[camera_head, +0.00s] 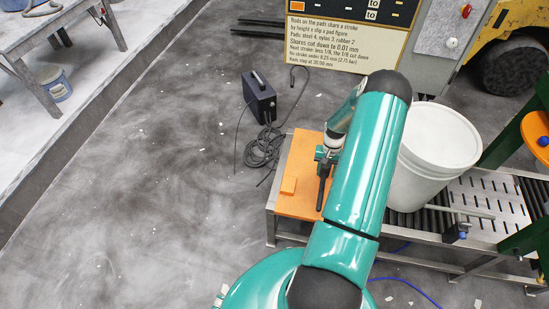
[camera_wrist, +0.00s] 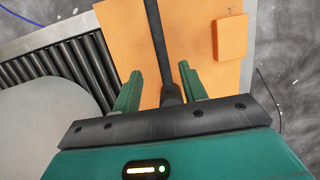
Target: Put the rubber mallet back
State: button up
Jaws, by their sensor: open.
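The rubber mallet, dark and mostly hidden by my arm in the head view, shows as a black bar (camera_head: 322,192) over an orange board (camera_head: 301,204). In the wrist view its dark shaft (camera_wrist: 156,35) runs from the top edge down between my two green fingers, with a thicker dark part near the palm. My gripper (camera_wrist: 161,70) is open, with a finger on each side of the shaft and gaps beside it. My gripper also shows in the head view (camera_head: 325,155), low over the board. I cannot tell whether the mallet touches the board.
A small orange block (camera_head: 288,186) lies on the board's left part. A large white pail (camera_head: 437,150) stands on the roller conveyor (camera_head: 425,226) to the right. A black box (camera_head: 259,97) with coiled cable is on the floor behind. A sign panel (camera_head: 335,35) stands at the back.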

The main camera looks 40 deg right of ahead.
jog(key=w+a+r+n+h, duration=0.1)
jog(key=w+a+r, duration=0.2)
jog(key=r, duration=0.5)
jog(key=w+a+r+n+h, duration=0.15)
jog(key=w+r, duration=0.25)
jog(key=r, duration=0.4)
jog(key=w+a+r+n+t, duration=0.1)
jog(key=a+r+n+t, duration=0.1)
jog(key=a+r, duration=1.35)
jog(key=s+a+r+n+t+h, duration=0.1)
jog(key=s+a+r+n+t, duration=0.35)
jog(key=a+r, duration=0.75)
jog(key=s+a+r+y, duration=0.1)
jog(key=s+a+r, duration=0.4)
jog(key=s+a, duration=0.3)
jog(key=s, duration=0.4)
jog(key=shift+n+t+y, duration=0.35)
jog(key=shift+n, duration=0.05)
jog(key=shift+w, duration=0.1)
jog(key=shift+c, duration=0.6)
